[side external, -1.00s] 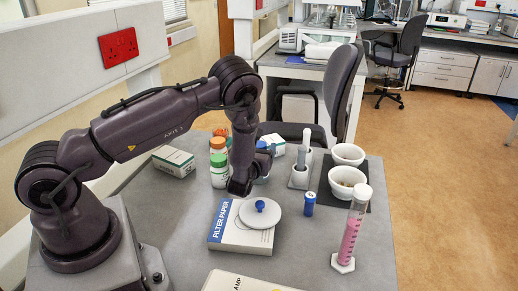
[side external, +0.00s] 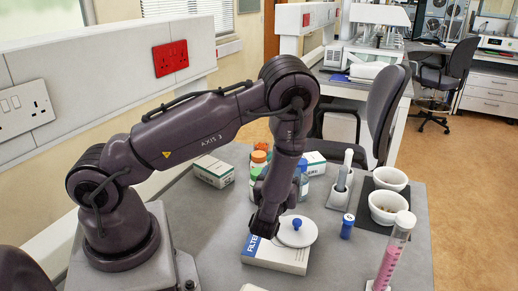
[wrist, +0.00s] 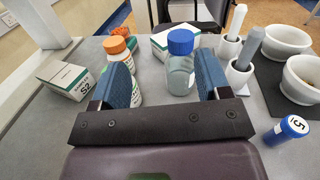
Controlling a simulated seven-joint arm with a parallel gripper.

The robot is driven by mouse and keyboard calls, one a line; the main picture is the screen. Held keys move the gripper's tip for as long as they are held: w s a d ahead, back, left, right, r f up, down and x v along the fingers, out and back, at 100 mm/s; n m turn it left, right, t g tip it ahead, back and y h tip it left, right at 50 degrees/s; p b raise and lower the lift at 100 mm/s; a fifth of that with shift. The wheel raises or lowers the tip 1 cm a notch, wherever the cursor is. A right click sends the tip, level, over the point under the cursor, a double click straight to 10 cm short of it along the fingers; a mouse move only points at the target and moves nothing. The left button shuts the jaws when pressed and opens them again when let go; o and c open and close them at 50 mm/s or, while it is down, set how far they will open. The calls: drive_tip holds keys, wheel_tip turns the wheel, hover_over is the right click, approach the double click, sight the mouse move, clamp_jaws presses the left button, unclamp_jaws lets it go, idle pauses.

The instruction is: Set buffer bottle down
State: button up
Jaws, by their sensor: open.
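A clear bottle with a blue cap, which looks like the buffer bottle (wrist: 180,75), stands upright on the bench in the wrist view. It appears between the two blue fingers of my gripper (wrist: 163,66), nearer the right one, with no finger seen touching it. In the side external view the bottle (side external: 304,183) is partly hidden behind my arm. My gripper (side external: 265,222) is open there, low beside the filter paper box (side external: 280,262) and the white round lid (side external: 300,238).
A pink-filled cylinder (side external: 391,255) stands front right.

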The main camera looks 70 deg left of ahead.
drive_tip(key=s+a+r+n+g+h, duration=0.2)
drive_tip(key=s+r+n+g, duration=0.95)
drive_tip(key=n, duration=0.45)
drive_tip(key=s+d+r+n+t+h, duration=0.2)
drive_tip(key=d+r+n+t+h, duration=0.1)
drive_tip(key=d+r+n+h, duration=0.1)
drive_tip(key=s+d+r+n+t+h, duration=0.2)
drive_tip(key=d+r+h, duration=0.5)
drive_tip(key=d, duration=0.4)
drive_tip(key=shift+s+r+n+t+h, duration=0.15)
drive_tip(key=shift+s+n+t+h, duration=0.25)
drive_tip(key=shift+n+t+h, duration=0.45)
drive_tip(key=shift+n, duration=0.25)
